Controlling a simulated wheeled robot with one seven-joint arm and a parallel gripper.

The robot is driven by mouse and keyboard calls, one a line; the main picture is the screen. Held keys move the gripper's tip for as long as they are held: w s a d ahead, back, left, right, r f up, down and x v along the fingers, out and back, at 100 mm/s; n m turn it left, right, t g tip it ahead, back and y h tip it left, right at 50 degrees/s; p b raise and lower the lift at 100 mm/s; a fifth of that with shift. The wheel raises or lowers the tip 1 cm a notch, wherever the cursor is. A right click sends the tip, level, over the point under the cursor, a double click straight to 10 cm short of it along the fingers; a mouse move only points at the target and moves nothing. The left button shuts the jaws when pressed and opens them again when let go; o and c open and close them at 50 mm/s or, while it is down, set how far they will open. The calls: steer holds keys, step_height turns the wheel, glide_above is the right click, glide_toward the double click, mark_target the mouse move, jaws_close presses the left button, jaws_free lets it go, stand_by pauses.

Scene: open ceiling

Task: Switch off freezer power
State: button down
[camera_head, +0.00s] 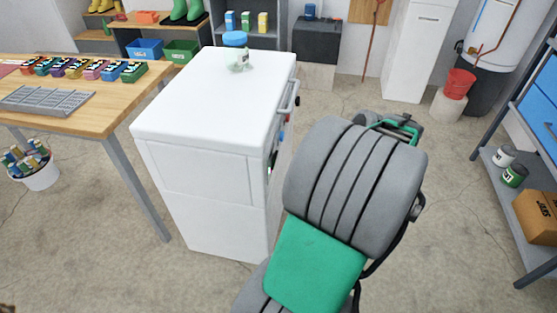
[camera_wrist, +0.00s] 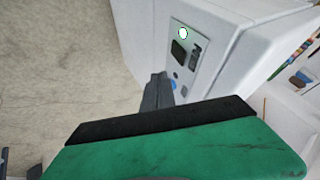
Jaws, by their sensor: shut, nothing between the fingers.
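The white chest freezer (camera_head: 215,90) stands in the middle of the head view, with its lid closed and a handle (camera_head: 289,98) on its right side. In the wrist view, the freezer (camera_wrist: 225,20) shows a grey control panel (camera_wrist: 201,37) on its face. The panel carries a round bright green-white light (camera_wrist: 183,33), a dark switch-like part (camera_wrist: 178,52) and a small blue round part beside the fingers. My gripper (camera_wrist: 158,76) is shut and empty, with its dark fingertips close to the panel's lower end. Contact cannot be told.
A jar with a blue lid (camera_head: 236,50) stands on the freezer lid. A wooden table (camera_head: 110,110) with small coloured boxes is at the left. A shelf rack (camera_head: 515,205) stands at the right. Concrete floor lies open between freezer and rack, behind my arm.

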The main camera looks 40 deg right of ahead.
mark_target(274, 160)
steer(key=w+a+f+b, duration=0.1)
steer(key=w+f+b, duration=0.2)
steer(key=w+f, duration=0.4)
steer(key=shift+w+a, duration=0.4)
steer(key=shift+w, duration=0.6)
steer(key=shift+r, duration=0.1)
